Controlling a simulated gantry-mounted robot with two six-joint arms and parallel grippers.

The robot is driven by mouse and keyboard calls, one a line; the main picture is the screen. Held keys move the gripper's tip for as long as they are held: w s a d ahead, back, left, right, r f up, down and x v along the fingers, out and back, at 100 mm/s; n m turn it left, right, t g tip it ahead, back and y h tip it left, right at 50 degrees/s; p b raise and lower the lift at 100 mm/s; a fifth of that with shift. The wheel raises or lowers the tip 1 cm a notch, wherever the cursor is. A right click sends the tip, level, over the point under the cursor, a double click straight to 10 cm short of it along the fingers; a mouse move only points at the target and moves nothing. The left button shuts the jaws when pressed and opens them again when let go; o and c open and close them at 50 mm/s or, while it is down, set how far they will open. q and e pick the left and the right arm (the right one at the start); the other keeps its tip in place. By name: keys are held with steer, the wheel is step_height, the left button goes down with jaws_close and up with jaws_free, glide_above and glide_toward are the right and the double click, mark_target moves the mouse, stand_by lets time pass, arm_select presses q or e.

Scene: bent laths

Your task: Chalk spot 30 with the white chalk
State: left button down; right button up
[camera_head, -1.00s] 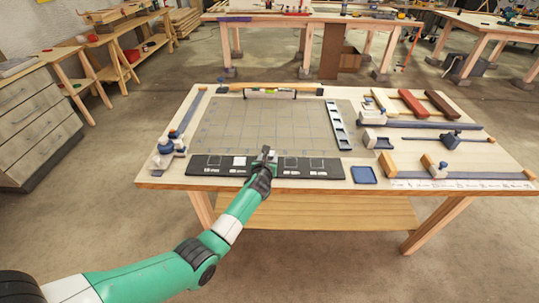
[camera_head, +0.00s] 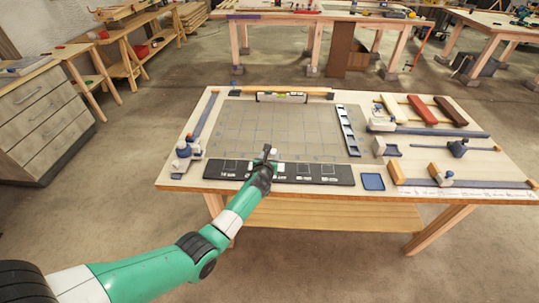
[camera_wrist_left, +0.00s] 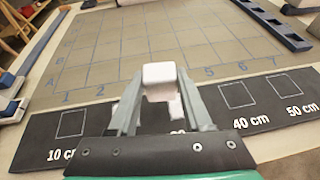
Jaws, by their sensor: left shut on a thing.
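My left gripper (camera_head: 267,152) is over the dark labelled strip (camera_head: 340,178) at the table's front. Its jaws are shut on the white chalk (camera_wrist_left: 160,75), a pale block between the fingers in the left wrist view. A white patch (camera_head: 279,168) shows just right of the gripper, where spot 30 lies between its neighbours. Fingers and chalk hide part of that spot and its label in the wrist view. Another pale patch shows beside the left finger, mostly hidden. I cannot tell whether the chalk touches the strip. My right gripper is not in view.
Spots 10 (camera_wrist_left: 70,122), 40 (camera_wrist_left: 238,95) and 50 (camera_wrist_left: 283,84) are dark, outlined squares. A gridded mat (camera_head: 235,120) lies behind the strip. A blue tray (camera_head: 373,181) sits right of it. Clamps and wooden blocks fill the table's right side.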

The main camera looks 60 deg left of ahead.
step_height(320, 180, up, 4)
steer(key=p, duration=0.3)
stand_by(0.3)
